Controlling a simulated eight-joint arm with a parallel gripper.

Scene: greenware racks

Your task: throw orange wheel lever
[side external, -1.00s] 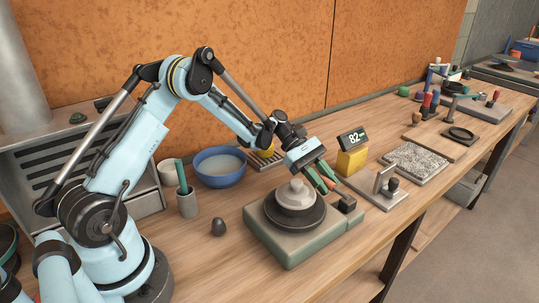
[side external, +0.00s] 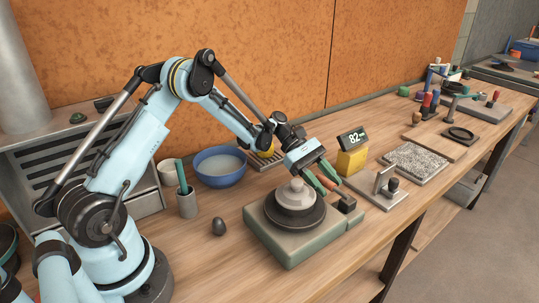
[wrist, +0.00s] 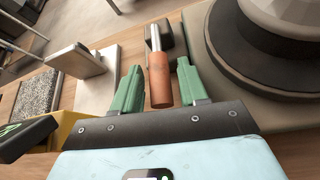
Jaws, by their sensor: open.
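The orange lever (wrist: 160,82) has an orange grip on a metal rod that runs to a dark block (wrist: 172,38). In the side view the lever (side external: 329,184) is small and partly hidden by my fingers; its dark block (side external: 346,204) sits at the right side of the wheel base (side external: 290,250). A dark wheel head (side external: 294,218) with a pale grey piece (side external: 295,194) on it rests on that base. My gripper (wrist: 159,78) is open, with a green finger on each side of the orange grip. A gap shows on both sides.
A yellow block with an "82" display (side external: 352,158) stands just behind my gripper. A grey plate with an upright piece (side external: 380,195) and a speckled slab (side external: 415,162) lie to the right. A blue bowl (side external: 220,178) stands to the left.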

